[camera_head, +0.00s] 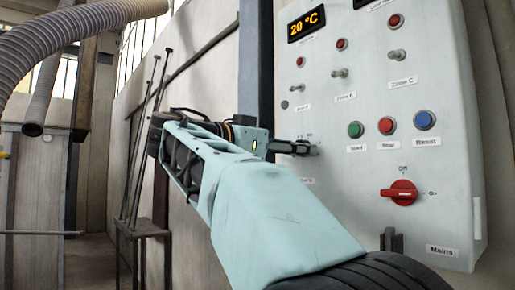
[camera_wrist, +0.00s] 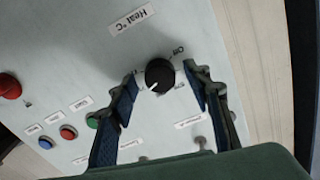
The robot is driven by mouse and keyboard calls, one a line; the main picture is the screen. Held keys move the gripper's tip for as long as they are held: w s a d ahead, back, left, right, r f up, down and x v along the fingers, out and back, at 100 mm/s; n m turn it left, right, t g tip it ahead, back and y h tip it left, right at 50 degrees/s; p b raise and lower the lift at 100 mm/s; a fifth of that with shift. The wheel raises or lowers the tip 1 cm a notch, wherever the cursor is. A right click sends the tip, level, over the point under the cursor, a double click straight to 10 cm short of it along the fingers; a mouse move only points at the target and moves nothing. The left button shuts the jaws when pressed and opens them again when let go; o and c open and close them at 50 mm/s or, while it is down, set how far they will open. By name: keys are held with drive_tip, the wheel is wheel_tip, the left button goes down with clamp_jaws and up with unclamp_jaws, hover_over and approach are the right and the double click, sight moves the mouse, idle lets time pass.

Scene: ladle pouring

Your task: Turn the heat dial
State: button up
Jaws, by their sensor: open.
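The heat dial (camera_wrist: 159,75) is a round black knob with a white pointer mark, on the pale panel below a "Heat °C" label in the wrist view. My gripper (camera_wrist: 162,79) is open, with one blue-padded finger on each side of the dial. Whether either finger touches the knob cannot be told. In the head view my gripper (camera_head: 298,147) is at the left part of the panel (camera_head: 340,105), and the dial is hidden there. The display (camera_head: 306,23) at the panel's top reads 20 °C.
Green (camera_head: 355,130), red (camera_head: 387,125) and blue (camera_head: 424,120) buttons sit right of my gripper. A red rotary mains switch (camera_head: 402,193) is lower right. Several toggle switches and red lamps are above. A small stand (camera_head: 143,228) with rods is at left.

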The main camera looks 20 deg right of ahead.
drive_tip(key=shift+c, duration=0.3)
drive_tip(key=c, duration=1.1)
